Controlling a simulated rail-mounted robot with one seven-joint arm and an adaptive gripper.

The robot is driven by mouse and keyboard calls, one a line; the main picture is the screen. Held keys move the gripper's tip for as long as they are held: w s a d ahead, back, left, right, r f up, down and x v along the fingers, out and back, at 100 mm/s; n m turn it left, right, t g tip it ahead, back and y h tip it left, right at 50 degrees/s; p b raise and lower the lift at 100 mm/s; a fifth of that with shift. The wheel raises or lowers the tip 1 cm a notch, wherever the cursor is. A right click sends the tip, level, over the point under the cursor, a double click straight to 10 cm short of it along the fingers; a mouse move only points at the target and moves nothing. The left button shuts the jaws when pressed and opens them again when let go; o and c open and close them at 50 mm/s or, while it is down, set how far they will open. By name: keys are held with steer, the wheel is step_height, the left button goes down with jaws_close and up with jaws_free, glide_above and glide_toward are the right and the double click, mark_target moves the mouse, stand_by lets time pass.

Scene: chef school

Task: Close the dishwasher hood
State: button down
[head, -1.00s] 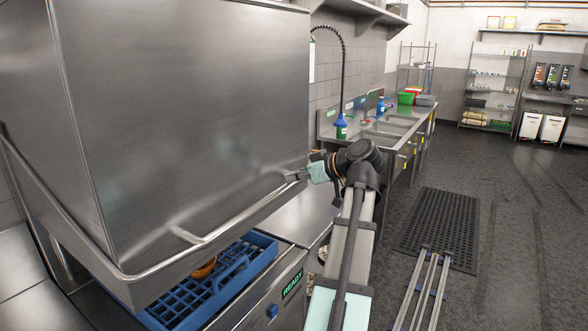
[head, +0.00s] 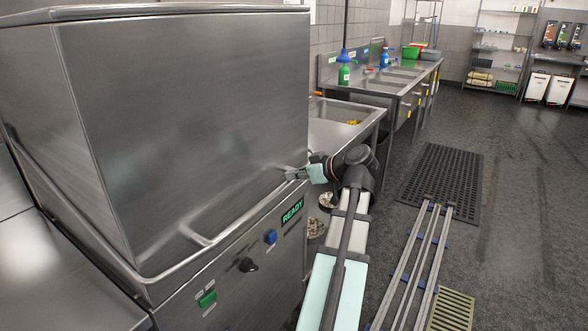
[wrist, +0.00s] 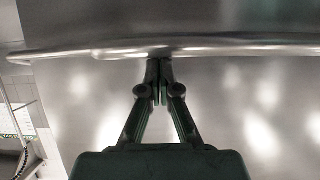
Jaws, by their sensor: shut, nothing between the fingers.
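The dishwasher hood (head: 180,120) is a large steel box at the left of the head view. Its lower edge is down against the machine's front panel (head: 180,305), and no gap or rack shows below it. A bar handle (head: 245,212) runs along the hood's front and side.
The front panel has a green switch (head: 207,299), a black knob (head: 249,265), a blue button (head: 270,237) and a lit READY sign (head: 292,211). The floor at right has a black mat (head: 440,180).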

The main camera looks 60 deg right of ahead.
steer(key=shift+s+a+f, duration=0.1)
steer(key=shift+f, duration=0.4)
